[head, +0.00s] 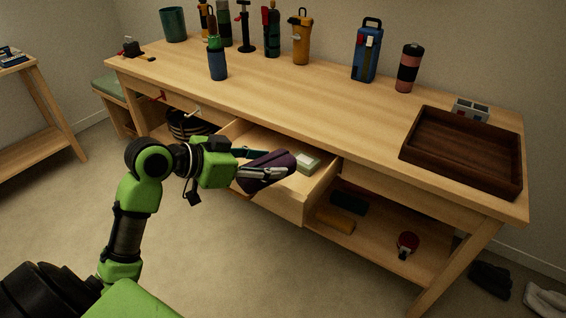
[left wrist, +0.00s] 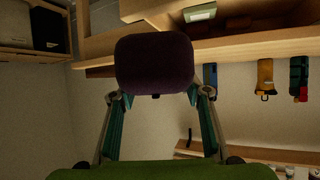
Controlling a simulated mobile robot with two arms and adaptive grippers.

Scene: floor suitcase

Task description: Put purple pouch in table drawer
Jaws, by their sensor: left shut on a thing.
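The purple pouch (head: 263,182) is held by my left gripper (head: 278,172), whose fingers are shut on it. The pouch is over the open table drawer (head: 318,184), near its front, and covers part of the drawer's inside. In the left wrist view the pouch (left wrist: 153,62) shows as a dark rounded block between the fingertips of my left gripper (left wrist: 158,98). Whether the pouch touches the drawer is unclear. A small pale green and white item (head: 308,163) lies in the drawer. My right gripper is not in view.
Bottles and tools stand along the back of the wooden table (head: 290,95). A dark wooden tray (head: 462,155) sits at its right end. The lower shelf (head: 375,228) holds a yellow roll, a dark roll and a red paddle. The floor in front is clear.

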